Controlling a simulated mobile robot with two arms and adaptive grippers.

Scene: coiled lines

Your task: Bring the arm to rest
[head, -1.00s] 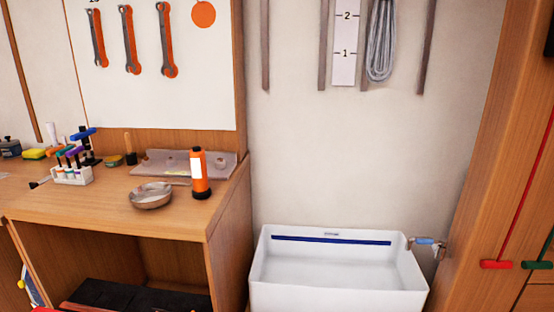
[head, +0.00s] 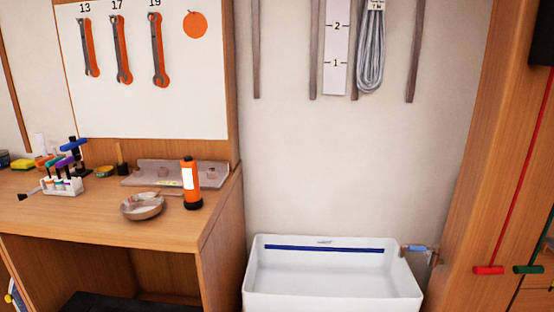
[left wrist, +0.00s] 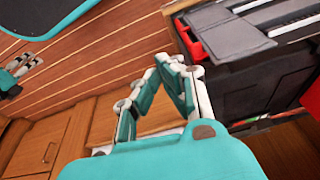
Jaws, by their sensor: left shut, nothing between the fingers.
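My left gripper (left wrist: 171,66) shows in the left wrist view, with teal and white fingers drawn together at the tips. It is shut and empty. Neither arm shows in the head view, and my right gripper is in no view. A grey coiled line (head: 370,52) with a tag at its top hangs on the wall, beside a white strip (head: 337,45) marked 1 and 2.
A black box (left wrist: 262,85) with red parts lies beyond my left gripper; I cannot tell the gap. A wooden bench (head: 110,226) carries a bowl (head: 142,207), an orange bottle (head: 191,185) and a tube rack (head: 62,186). A white basin (head: 330,295) stands right of it.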

